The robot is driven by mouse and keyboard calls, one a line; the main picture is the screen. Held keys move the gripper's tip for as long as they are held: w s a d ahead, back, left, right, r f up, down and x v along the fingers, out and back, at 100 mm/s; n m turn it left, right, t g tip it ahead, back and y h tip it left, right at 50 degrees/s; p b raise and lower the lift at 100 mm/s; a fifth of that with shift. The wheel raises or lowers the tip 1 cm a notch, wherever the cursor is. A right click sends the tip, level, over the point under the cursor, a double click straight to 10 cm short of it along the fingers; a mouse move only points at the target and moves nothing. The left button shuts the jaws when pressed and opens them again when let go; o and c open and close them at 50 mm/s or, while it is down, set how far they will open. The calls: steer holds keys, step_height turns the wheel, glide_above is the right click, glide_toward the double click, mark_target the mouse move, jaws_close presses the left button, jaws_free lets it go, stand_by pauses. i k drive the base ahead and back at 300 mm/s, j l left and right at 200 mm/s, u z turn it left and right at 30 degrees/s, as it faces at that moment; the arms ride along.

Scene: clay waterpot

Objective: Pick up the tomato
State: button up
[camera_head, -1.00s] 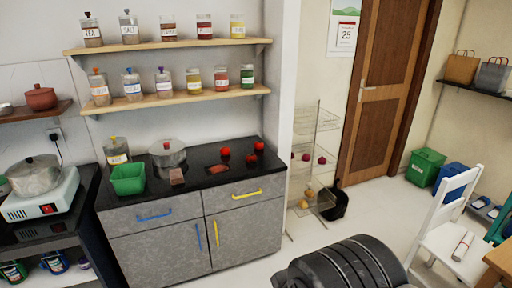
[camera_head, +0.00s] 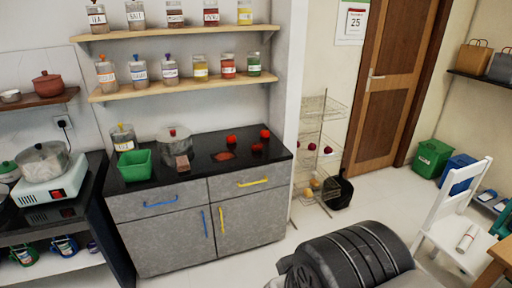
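Several small red round things, tomato-like, are on the black counter (camera_head: 190,168) at its right part. One red tomato (camera_head: 232,139) sits near the back. Another red tomato (camera_head: 265,133) is at the back right, with a darker red one (camera_head: 257,148) just in front of it. A flat reddish-brown piece (camera_head: 223,156) lies to their left. A dark part of my own body fills the bottom middle. My gripper's fingers cannot be made out in this view, and nothing is seen held.
A green bin (camera_head: 135,164), a metal pot (camera_head: 174,141) and a brown block (camera_head: 182,163) stand left on the counter. Jar shelves (camera_head: 180,89) hang above. A wire rack (camera_head: 318,150) and white chair (camera_head: 455,220) stand right. Floor before the cabinet is partly clear.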

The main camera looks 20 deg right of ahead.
mark_target(257, 146)
steer(key=i+l, duration=0.2)
steer(key=i, duration=0.35)
steer(key=i+l, duration=0.2)
steer(key=i, duration=0.35)
steer(key=i+l, duration=0.2)
steer(key=i, duration=0.35)
steer(key=i+l, duration=0.15)
steer(key=i, duration=0.4)
steer(key=i+l, duration=0.2)
steer(key=i, duration=0.35)
steer(key=l+z, duration=0.05)
